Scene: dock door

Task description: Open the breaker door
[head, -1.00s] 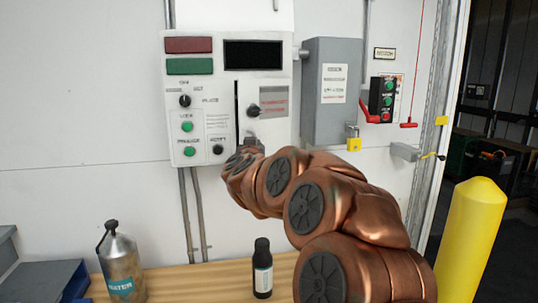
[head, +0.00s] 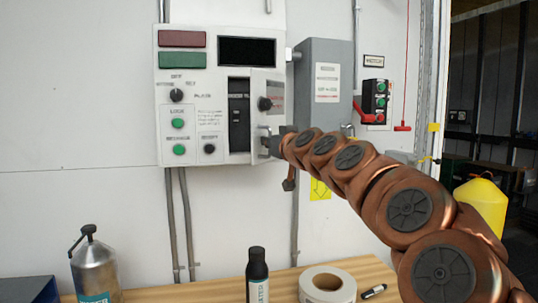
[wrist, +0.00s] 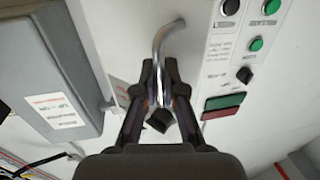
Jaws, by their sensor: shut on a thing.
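The breaker door (head: 274,86) is the narrow pale panel with a black knob (head: 265,103) on the control box (head: 195,140). It stands partly open, swung out toward the right. A dark recess (head: 239,115) with switches shows at its left. My gripper (head: 268,145) is at the lower part of the door. In the wrist view my gripper (wrist: 160,75) is shut on a bent metal handle (wrist: 164,36), between its two dark fingers. The fingers hide the handle's lower part.
A grey box (head: 325,90) stands close to the right of the door. Below, a wooden bench (head: 205,292) holds a metal bottle (head: 96,270), a dark bottle (head: 257,275), a tape roll (head: 327,285) and a marker (head: 374,291). A yellow post (head: 483,205) stands at right.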

